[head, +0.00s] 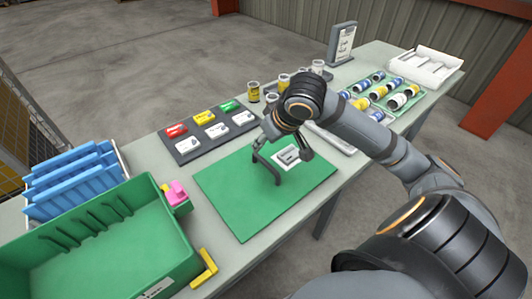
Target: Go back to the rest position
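My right gripper (290,169) comes in from the right over the green mat (232,208). Its fingers are spread apart, with nothing seen between them that is clearly held. A small white and grey piece (287,156) shows on the mat behind the fingers. I cannot tell whether the fingers touch the mat. My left gripper is not in view.
A green crate (160,232) and blue racks (75,180) stand at the left. A dark board (184,154) with coloured pieces lies behind the mat. Several jars (254,93), a sign (341,43), a green tray (416,102) and a white tray (436,62) stand farther back.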

